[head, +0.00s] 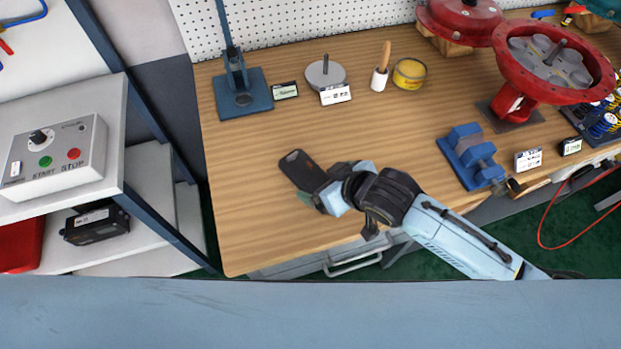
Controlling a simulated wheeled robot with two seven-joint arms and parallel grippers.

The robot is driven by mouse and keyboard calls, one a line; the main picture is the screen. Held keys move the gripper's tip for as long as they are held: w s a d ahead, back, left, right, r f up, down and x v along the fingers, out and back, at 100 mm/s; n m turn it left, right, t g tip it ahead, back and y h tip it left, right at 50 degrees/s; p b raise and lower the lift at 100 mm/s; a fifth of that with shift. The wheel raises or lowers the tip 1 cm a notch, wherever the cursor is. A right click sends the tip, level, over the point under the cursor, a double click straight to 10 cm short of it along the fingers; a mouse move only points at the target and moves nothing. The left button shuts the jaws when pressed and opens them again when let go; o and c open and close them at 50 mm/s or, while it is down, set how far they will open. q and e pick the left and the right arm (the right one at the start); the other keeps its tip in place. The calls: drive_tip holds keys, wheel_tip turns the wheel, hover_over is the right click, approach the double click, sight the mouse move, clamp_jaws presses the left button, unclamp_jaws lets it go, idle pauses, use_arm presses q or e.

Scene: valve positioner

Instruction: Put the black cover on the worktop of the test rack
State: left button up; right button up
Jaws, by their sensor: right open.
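A dark, flat piece, which looks like the black cover (298,166), is at the tip of my right gripper (317,189), over the left-middle of the wooden worktop (250,220). I cannot tell whether it rests on the wood or touches the fingers. My right gripper is open; its fingertips are partly hidden behind its own body. A grey rack (150,185) with shelves stands at the left. My left gripper is not in view.
A START/STOP control box (52,152) stands on the rack's top, and a black device (95,224) is on a lower shelf. A blue stand (243,92), a yellow tin (409,74), a blue vise (470,155) and a red flanged part (530,85) stand on the worktop. Its front left is clear.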

sight(310, 177)
drive_tip(key=shift+d+b+x, duration=0.1)
drive_tip(key=shift+b+x, duration=0.2)
drive_tip(key=shift+x, duration=1.25)
drive_tip(key=shift+d+b+x, duration=0.15)
drive_tip(key=shift+b+x, duration=0.1)
drive_tip(key=shift+x, duration=1.25)
drive_tip(key=shift+f, duration=0.15)
drive_tip(key=c, duration=1.2)
drive_tip(key=shift+c, duration=0.7)
